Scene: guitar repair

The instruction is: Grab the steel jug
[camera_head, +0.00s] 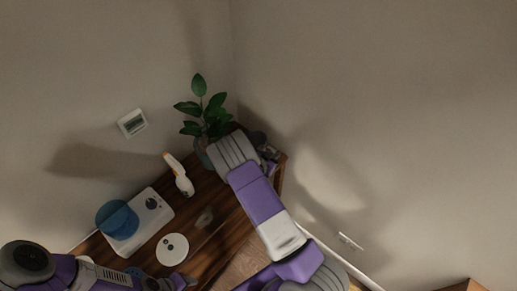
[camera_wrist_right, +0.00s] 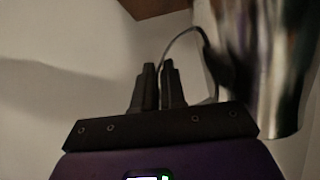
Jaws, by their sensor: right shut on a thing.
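The steel jug (camera_wrist_right: 262,60) is large and shiny at the right of the right wrist view, its upper part cut off by the frame. A thin curved handle (camera_wrist_right: 187,33) runs from it down to my right gripper (camera_wrist_right: 165,72). The two black fingers are nearly together, shut on the handle. In the head view my right arm reaches over the back right of the table and hides most of its gripper; I cannot make out the jug clearly there. My left arm shows at the lower left, and the state of its gripper (camera_head: 163,284) is unclear.
The wooden table (camera_head: 228,215) stands in a wall corner. A potted plant (camera_head: 208,112) is beside my right arm. A white and orange item (camera_head: 179,175), a blue cylinder (camera_head: 117,220) on a white device (camera_head: 150,222) and a white round piece (camera_head: 172,249) occupy the left side.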

